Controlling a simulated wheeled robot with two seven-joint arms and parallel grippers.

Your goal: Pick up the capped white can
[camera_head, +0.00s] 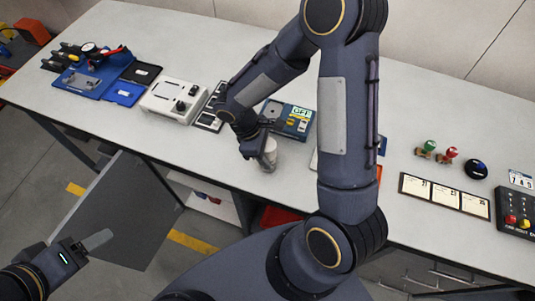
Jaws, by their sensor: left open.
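A white can (271,150) stands near the front edge of the table, partly hidden by my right gripper; its cap cannot be made out. My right gripper (265,160) reaches down at the can, with a dark finger in front of its lower side. Whether the fingers press on the can cannot be seen. My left gripper (88,243) is open and empty at the lower left, off the table and far from the can.
The long grey table (225,165) holds a blue tool tray (85,80), a white control box (171,98), a blue-green device (288,118), stamps (428,148), a card strip (444,194) and a button panel (518,205). Bare tabletop lies left of the can.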

